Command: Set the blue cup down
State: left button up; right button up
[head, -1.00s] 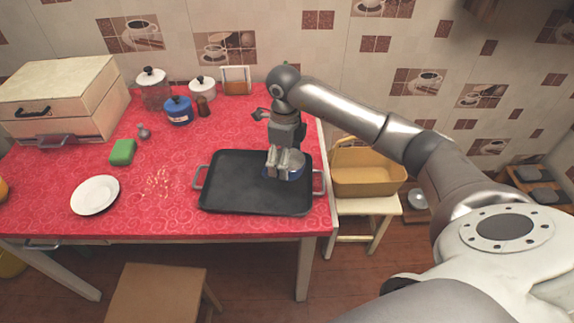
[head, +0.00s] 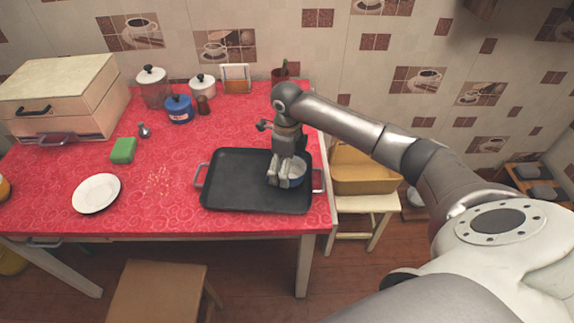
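The blue cup (head: 298,175) is at the right end of the black tray (head: 240,185), its pale inside facing up. My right gripper (head: 285,178) points down at the cup's left side, its fingers at the cup's wall and seemingly shut on it. The fingers hide part of the cup. I cannot tell whether its base touches the tray or hangs just above it. My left gripper is not in view.
A white plate (head: 96,193), a green sponge (head: 123,150) and several pots stand to the left and back. A yellow basket (head: 362,175) sits on a stool right of the table.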

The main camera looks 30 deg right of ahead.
jog(key=shift+r, duration=0.1)
jog(key=shift+r, duration=0.2)
notch_tip(320, 180, up, 12)
jog(key=b, duration=0.1)
jog(key=shift+f, duration=0.15)
dwell(0.5)
